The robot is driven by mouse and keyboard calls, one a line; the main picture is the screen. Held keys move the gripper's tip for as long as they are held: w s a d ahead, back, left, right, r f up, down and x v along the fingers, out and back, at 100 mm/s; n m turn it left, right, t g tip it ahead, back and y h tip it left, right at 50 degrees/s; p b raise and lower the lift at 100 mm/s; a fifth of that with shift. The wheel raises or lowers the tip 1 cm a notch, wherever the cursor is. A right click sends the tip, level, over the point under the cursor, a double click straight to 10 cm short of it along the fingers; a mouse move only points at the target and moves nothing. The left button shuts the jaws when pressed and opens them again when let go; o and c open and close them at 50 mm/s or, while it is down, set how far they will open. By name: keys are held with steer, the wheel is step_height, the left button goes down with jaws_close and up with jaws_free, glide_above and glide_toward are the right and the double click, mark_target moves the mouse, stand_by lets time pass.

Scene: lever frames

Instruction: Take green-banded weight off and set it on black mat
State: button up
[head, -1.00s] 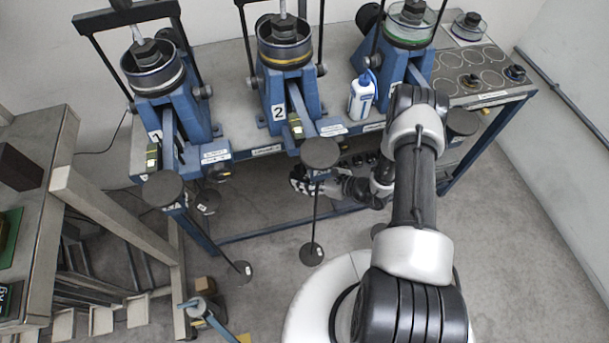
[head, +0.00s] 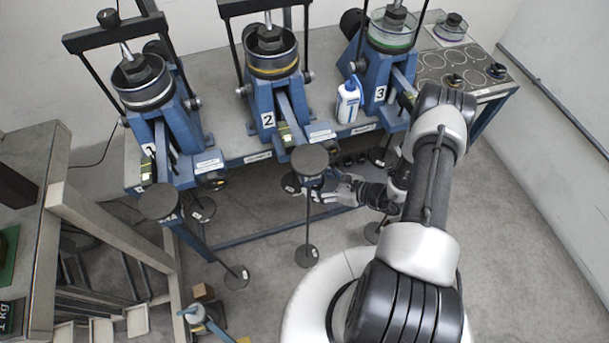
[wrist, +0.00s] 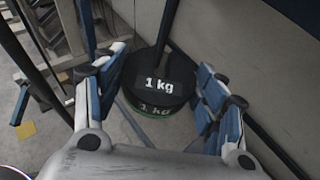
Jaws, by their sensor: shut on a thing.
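In the wrist view a black weight (wrist: 152,107) marked "1 kg" sits between the fingers of my gripper (wrist: 150,92), with a green edge at its lower rim. Two "1 kg" marks show, one above the other; I cannot tell whether this is one weight or two. A dark rod rises behind it. My gripper is shut on the weight. In the head view my gripper (head: 326,189) is small, below the front edge of the bench, close to the hanging rod of press 2. The weight is not clear there. A dark flat patch (head: 17,186) lies on the left table; I cannot tell if it is the black mat.
Presses 1 (head: 165,125), 2 (head: 268,105) and 3 (head: 383,80) stand on the bench, with levers and round hanger plates (head: 309,158) jutting forward. A white bottle (head: 348,102) stands between presses 2 and 3. The left table (head: 40,215) has a green mat (head: 8,245). Floor between is partly clear.

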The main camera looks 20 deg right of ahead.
steer(key=s+d+p, duration=0.1)
steer(key=s+d, duration=0.7)
steer(key=shift+r, duration=0.25)
steer(key=shift+w+r, duration=0.1)
steer(key=shift+r, duration=0.15)
steer(key=shift+d, duration=0.1)
steer(key=s+d+b, duration=0.1)
steer(key=s+d, duration=0.4)
steer(key=shift+s+b, duration=0.15)
steer(key=shift+b, duration=0.15)
stand_by(1.2)
steer(key=shift+s+d, duration=0.1)
stand_by(0.3)
